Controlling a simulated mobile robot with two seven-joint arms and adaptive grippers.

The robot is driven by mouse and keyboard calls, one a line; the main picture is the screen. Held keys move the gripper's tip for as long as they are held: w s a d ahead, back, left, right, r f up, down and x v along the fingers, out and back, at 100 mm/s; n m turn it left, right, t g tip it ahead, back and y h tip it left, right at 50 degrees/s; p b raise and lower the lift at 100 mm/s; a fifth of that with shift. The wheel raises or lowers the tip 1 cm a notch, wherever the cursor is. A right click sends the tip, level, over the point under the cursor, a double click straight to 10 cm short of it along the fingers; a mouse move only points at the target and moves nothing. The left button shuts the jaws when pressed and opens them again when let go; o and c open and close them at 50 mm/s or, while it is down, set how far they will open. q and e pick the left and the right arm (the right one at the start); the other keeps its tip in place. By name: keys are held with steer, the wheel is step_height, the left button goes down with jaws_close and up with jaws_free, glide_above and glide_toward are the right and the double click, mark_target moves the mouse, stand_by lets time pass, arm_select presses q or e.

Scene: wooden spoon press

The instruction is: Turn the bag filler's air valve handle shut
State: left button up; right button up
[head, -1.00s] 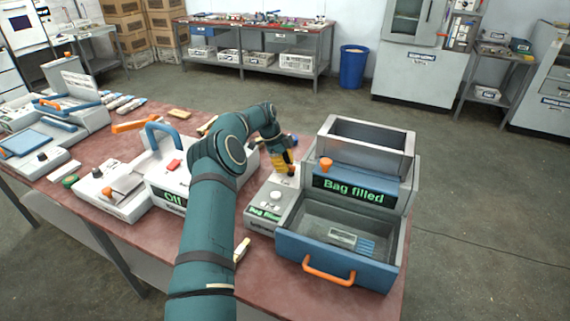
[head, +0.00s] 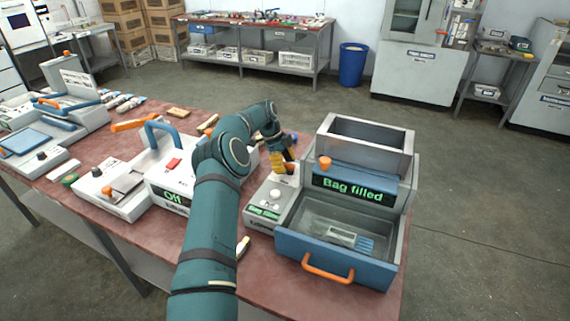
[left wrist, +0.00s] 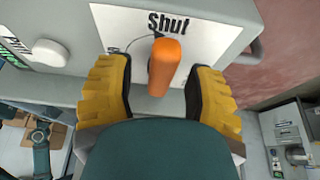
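The bag filler (head: 289,244) stands at the right of the table, its screen reading "Bag filled". In the left wrist view its orange air valve handle (left wrist: 165,66) lies just below the word "Shut" on a white label plate (left wrist: 195,25). My left gripper (head: 284,164) is at the filler's back left side. In the left wrist view, the gripper's yellow fingers (left wrist: 160,92) are apart, one on each side of the handle, with small gaps visible. The handle's lower part and pivot are hard to make out. My right gripper is not in view.
The filler's orange knob (head: 325,162) and blue drawer with an orange handle (head: 329,275) are close right of my left gripper. A sealer marked "Off" (head: 170,196) stands to the left, under my arm. Bare tabletop (head: 215,265) shows in front.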

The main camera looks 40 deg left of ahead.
arm_select(q)
steer(key=v, duration=0.7)
steer(key=shift+a+r, duration=0.1)
steer(key=shift+r, duration=0.15)
steer(key=shift+s, duration=0.1)
stand_by(0.4)
